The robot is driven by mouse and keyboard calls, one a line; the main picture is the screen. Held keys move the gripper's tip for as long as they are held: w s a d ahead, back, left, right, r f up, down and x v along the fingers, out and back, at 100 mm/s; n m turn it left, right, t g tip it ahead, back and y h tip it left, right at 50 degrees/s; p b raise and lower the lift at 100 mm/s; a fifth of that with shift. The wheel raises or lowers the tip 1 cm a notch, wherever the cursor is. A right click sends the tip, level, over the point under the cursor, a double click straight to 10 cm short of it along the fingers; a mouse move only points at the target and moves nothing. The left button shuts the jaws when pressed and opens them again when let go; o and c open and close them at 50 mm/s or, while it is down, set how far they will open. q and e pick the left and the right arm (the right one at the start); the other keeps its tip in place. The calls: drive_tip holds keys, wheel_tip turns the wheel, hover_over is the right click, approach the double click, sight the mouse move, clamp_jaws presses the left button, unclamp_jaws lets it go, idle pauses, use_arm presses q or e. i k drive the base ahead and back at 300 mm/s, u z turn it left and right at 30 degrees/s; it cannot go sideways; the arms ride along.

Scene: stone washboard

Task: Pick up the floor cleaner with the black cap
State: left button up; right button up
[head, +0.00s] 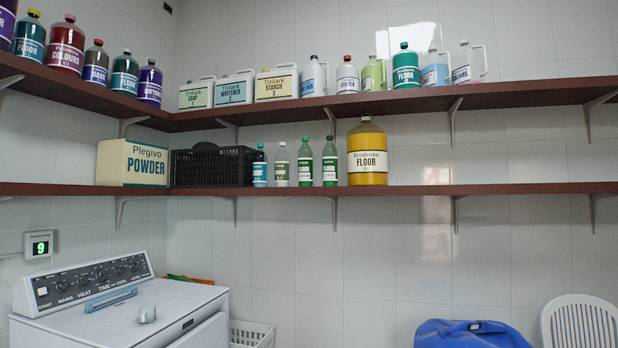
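Several bottles with FLOOR labels stand upright on the wall shelves. A large yellow FLOOR bottle (367,140) is on the lower shelf, with a small cap whose colour I cannot tell for sure. Two slim green bottles (305,153) (329,153) to its left seem to read FLOOR too, but their lettering is small. On the upper shelf are a dark teal bottle (124,68) at left and a teal green bottle (405,60) at right, both labelled FLOOR. A blue-green one (30,33) at far left also reads FLOOR. I cannot pick out a clearly black cap. Neither gripper is in view.
The upper shelf (400,103) and lower shelf (480,189) run along the wall; the lower shelf's right part is bare. A black basket (213,167) and Powder box (132,163) stand at its left. Below are a washing machine (120,310), blue cloth-like bundle (465,333) and white chair (580,325).

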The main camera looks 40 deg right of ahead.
sight(330, 154)
drive_tip(key=i, duration=1.75)
drive_tip(key=z, duration=1.9)
